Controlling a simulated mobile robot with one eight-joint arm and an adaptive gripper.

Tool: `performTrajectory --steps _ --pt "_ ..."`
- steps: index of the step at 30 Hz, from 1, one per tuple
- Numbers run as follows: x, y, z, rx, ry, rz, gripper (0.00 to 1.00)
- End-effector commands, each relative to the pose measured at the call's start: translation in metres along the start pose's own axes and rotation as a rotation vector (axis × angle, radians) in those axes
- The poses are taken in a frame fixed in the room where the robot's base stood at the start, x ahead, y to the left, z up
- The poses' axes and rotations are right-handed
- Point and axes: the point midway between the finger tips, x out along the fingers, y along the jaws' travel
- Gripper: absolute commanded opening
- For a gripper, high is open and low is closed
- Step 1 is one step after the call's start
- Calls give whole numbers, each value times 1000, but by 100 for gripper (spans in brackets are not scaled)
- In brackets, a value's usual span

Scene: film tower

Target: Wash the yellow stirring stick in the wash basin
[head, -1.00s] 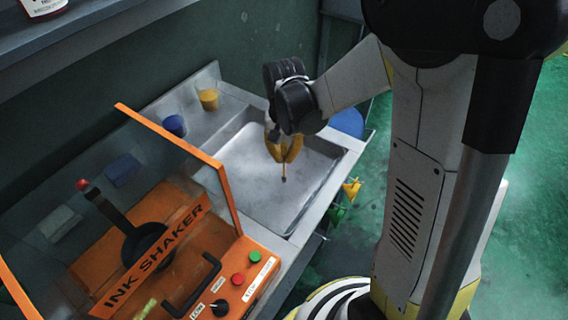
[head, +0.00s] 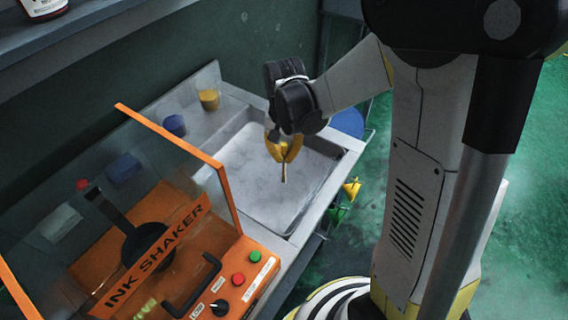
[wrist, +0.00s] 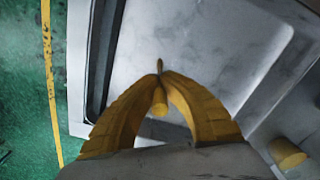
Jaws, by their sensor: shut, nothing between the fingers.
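My gripper (head: 284,158) has yellow fingers and points down over the wash basin (head: 250,180), a pale, shallow rectangular sink. It is shut on the thin yellow stirring stick (head: 284,173), whose pale lower end sticks out below the fingertips. In the wrist view the fingertips (wrist: 159,80) meet around the stick, with its thicker yellow end (wrist: 159,103) between the fingers and its narrow end beyond them. The stick is over the basin floor; I cannot tell whether its tip touches it.
A yellow cup (head: 208,99) and a blue cup (head: 174,125) stand on the back ledge. Blue, yellow (head: 352,187) and green things are at the basin's right. Green floor lies beyond.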

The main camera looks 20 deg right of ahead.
Motion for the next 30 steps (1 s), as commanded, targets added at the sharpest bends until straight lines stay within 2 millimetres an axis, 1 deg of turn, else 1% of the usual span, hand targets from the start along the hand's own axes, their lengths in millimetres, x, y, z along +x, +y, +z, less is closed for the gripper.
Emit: performTrajectory --steps 5,30 --pt "-12 0 0 0 0 0 0" --pt "-86 0 0 0 0 0 0"
